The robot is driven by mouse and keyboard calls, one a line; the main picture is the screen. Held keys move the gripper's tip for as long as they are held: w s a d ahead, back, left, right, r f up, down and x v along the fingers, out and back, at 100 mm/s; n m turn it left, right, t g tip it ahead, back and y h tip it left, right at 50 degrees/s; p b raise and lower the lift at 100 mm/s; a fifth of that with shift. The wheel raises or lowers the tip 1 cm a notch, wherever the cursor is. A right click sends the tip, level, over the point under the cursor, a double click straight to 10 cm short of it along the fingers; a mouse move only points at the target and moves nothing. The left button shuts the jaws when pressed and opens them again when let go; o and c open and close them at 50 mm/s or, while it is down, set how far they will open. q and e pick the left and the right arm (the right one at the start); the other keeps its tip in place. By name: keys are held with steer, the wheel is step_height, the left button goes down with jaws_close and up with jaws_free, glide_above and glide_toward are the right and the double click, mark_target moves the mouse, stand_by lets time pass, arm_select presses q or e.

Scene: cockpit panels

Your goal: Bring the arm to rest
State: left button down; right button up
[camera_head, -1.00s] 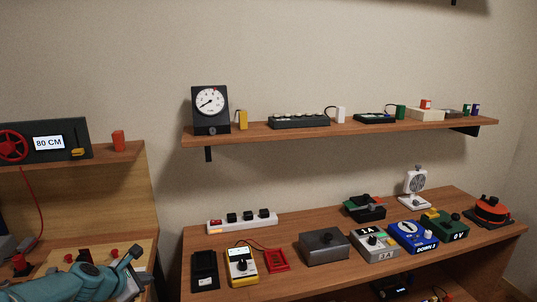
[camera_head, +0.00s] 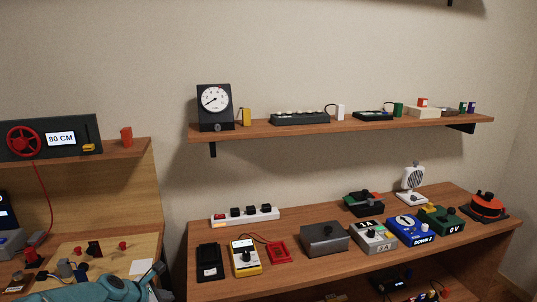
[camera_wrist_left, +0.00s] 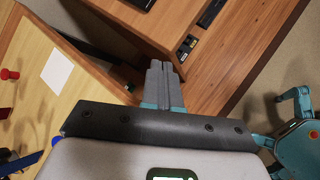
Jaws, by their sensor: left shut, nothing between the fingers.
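My left arm (camera_head: 112,289) is teal and comes in at the bottom left of the head view, low in front of the left wooden bench (camera_head: 97,254). Most of the arm is cut off by the bottom edge. In the left wrist view, my left gripper (camera_wrist_left: 160,72) has its two grey fingers together with nothing between them. The fingers point toward the gap between the pale bench at left and the brown desk at right, apart from the objects on them. My right gripper does not show.
The brown desk (camera_head: 290,274) carries several instrument boxes, a power strip (camera_head: 246,215) and a small fan (camera_head: 412,180). The shelf (camera_head: 340,126) above holds a dial gauge (camera_head: 215,107). A panel reading 80 CM (camera_head: 60,138) stands at left. A white sheet (camera_wrist_left: 57,72) lies on the bench.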

arm_select(q)
steer(key=s+d+f+m+g, duration=0.35)
steer(key=s+d+f, duration=0.25)
steer(key=s+f, duration=0.3)
steer(key=s+d+f+m+g, duration=0.2)
steer(key=s+d+f+m, duration=0.3)
steer(key=s+f, duration=0.45)
steer(key=s+d+f+m+g, duration=0.1)
steer(key=s+d+m, duration=0.1)
steer(key=s+m, duration=0.5)
steer(key=s+d+f+m+g, duration=0.1)
steer(key=s+d+m, duration=0.2)
steer(key=s+m, duration=0.4)
steer(key=s, duration=0.3)
steer(key=shift+s+f+h, duration=0.15)
steer(key=shift+f+h, duration=0.15)
steer(key=shift+f, duration=0.05)
steer(key=shift+d+m, duration=0.1)
steer(key=shift+m, duration=0.15)
